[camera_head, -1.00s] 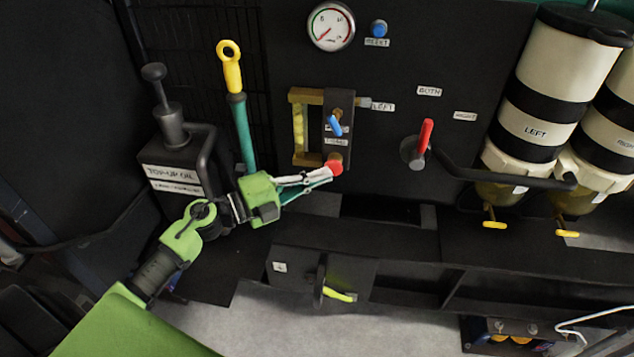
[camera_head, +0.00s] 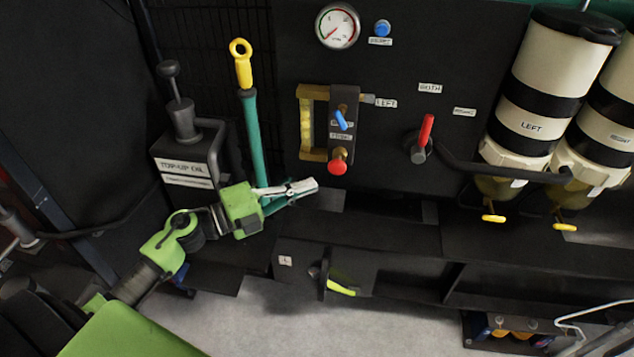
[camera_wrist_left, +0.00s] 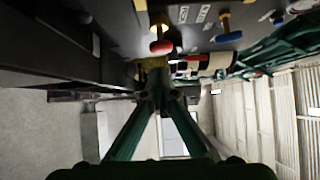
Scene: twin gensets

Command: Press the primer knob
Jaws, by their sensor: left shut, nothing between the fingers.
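The primer knob (camera_head: 337,167) is a round red knob on a brass stem, low on a dark block on the black panel. In the left wrist view, a red knob (camera_wrist_left: 161,47) on a brass stem shows above the fingers. My left gripper (camera_head: 314,185) is shut and empty. Its fingertips are just below and left of the knob in the head view, apart from it. The closed fingers (camera_wrist_left: 160,88) also show in the left wrist view. My right gripper is in neither view.
A blue lever (camera_head: 342,119) sits just above the knob, beside a brass-framed sight glass (camera_head: 306,125). A red-handled selector (camera_head: 424,134) is to the right. A yellow-ringed teal rod (camera_head: 250,130) and a top-up oil can (camera_head: 187,160) stand left. A ledge runs below.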

